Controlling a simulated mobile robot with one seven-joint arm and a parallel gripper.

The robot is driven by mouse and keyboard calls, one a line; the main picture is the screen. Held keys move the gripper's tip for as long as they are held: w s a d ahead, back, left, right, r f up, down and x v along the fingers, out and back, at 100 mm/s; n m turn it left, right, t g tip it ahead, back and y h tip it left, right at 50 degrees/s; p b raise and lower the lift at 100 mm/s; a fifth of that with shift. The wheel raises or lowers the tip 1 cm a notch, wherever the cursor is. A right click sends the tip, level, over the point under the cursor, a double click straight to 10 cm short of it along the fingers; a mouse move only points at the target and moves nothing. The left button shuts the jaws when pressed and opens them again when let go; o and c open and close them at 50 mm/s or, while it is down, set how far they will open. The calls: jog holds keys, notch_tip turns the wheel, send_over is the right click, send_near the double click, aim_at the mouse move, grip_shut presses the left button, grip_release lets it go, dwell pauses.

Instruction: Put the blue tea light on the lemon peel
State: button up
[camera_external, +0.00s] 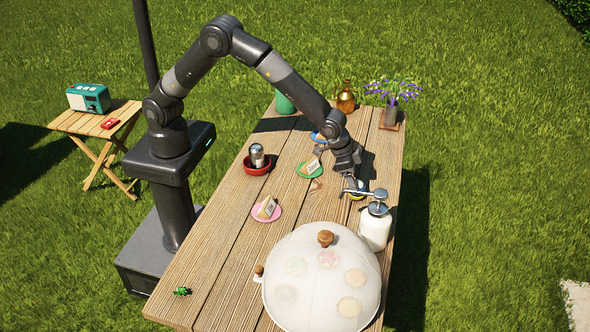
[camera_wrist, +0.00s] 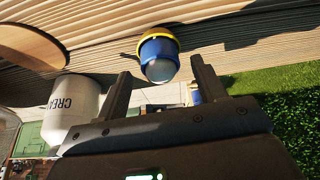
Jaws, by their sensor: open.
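A blue tea light (camera_wrist: 158,62), round with a pale, glassy front, shows in the wrist view between my two fingers. A yellow ring, which looks like the lemon peel (camera_wrist: 157,34), lies behind it on the table side. The tea light appears to sit on this ring, but full seating cannot be told. In the outside view the yellow peel (camera_external: 359,189) shows only in part near the table's right edge, partly hidden by my gripper (camera_external: 346,181). My gripper is open, with its fingers on either side of the tea light and a visible gap there.
A white pump bottle (camera_external: 375,226) stands close to my gripper. A large pale dome (camera_external: 322,285) with a wooden knob covers the near end.

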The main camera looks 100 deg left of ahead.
jog(key=v, duration=1.1)
jog(key=s+a+r, duration=0.3)
jog(key=s+r, duration=0.4)
jog(key=s, duration=0.2)
jog(key=s+a+r, duration=0.2)
jog(key=s+r, duration=0.5)
jog(key=s, duration=0.3)
jog(key=s+a+t, duration=0.1)
jog(key=s+a, duration=0.1)
jog(key=s, duration=2)
jog(key=shift+s+a+m, duration=0.15)
jog(key=shift+a+m, duration=0.15)
jog(key=shift+m, duration=0.1)
jog(key=shift+f, duration=0.1)
